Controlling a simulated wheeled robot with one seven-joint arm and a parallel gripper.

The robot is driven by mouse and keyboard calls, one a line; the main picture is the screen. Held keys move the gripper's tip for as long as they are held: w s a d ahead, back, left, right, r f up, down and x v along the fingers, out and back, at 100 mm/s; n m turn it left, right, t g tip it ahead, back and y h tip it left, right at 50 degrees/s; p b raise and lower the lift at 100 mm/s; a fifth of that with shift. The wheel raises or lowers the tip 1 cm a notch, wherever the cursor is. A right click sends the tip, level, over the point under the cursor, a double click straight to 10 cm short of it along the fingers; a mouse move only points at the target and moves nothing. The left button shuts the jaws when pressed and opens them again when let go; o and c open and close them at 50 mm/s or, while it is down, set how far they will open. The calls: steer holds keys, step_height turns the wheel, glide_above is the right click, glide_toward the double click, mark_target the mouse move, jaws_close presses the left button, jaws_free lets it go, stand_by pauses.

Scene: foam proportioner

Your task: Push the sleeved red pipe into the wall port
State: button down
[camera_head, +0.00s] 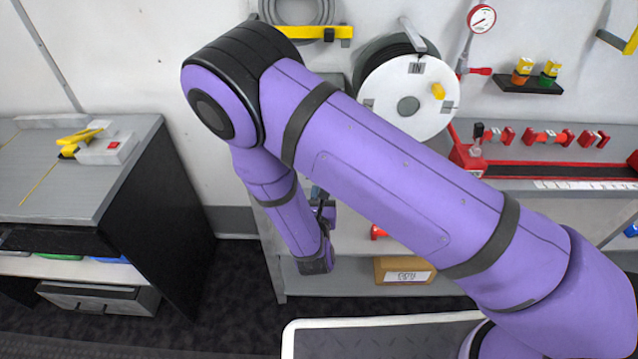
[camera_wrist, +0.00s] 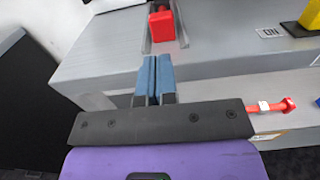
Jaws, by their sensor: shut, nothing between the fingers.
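A red pipe (camera_wrist: 270,106) with a white band and a flanged end shows at the right in the wrist view, below the bench top. In the head view, a red piece (camera_head: 378,232) at the same low level shows beside my arm, mostly hidden. I cannot tell whether the white band is the sleeve. My gripper (camera_wrist: 156,75) has its two blue fingers together with nothing between them, in front of the grey bench edge and apart from the pipe. In the head view it is mostly hidden behind my arm. I cannot make out the wall port for certain.
A red block (camera_wrist: 163,25) sits in a channel on the bench top (camera_wrist: 230,52). In the head view, several red fittings (camera_head: 545,136), a white reel (camera_head: 408,100) and a gauge (camera_head: 481,18) are at the wall. A cardboard box (camera_head: 403,270) is low down. A grey cabinet (camera_head: 60,195) stands left.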

steer(key=s, duration=0.6)
steer(key=shift+a, duration=0.1)
steer(key=c, duration=1.8)
jaws_free()
steer(key=shift+c, duration=0.2)
